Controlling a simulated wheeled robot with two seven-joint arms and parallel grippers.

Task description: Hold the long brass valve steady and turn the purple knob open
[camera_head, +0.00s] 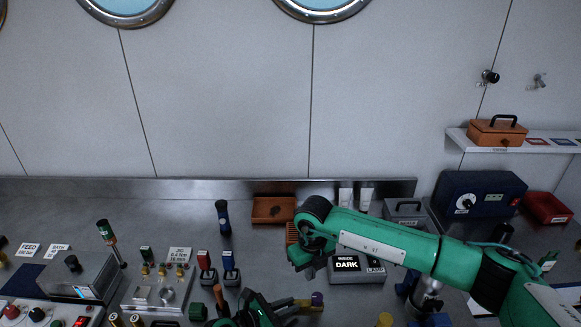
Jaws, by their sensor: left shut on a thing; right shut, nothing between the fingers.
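The long brass valve (287,303) lies near the bottom edge, roughly level, with the purple knob (317,299) at its right end. My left gripper (266,308) comes in from the bottom and is shut on the valve's left part; its fingers partly cover it. My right arm reaches in from the right, and my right gripper (306,267) is above and behind the purple knob, apart from it. It is shut and empty; its fingers are mostly hidden by the wrist.
An orange tray (273,210) lies at the back.

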